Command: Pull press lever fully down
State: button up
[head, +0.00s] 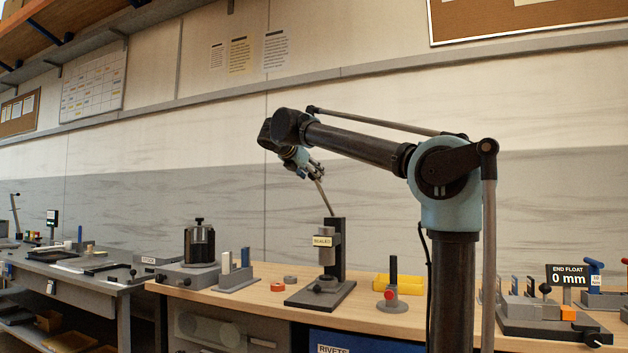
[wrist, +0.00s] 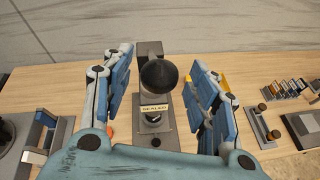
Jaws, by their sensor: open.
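The press (head: 337,250) stands on the wooden bench, with a dark upright column, a grey ram and a small cream label. Its lever (head: 324,201) is a thin rod rising from the column top, tilted up and left to my gripper (head: 312,170). In the wrist view the lever's black knob (wrist: 158,76) shows end-on between the spread blue fingers of my gripper (wrist: 163,65). The gripper is open, with a visible gap on each side of the knob. The knob hides part of the press behind it. The cream label (wrist: 154,108) shows below the knob.
The air above the bench is mostly clear.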

jog(key=shift+x, duration=1.15)
jog(key=shift+c, duration=0.6)
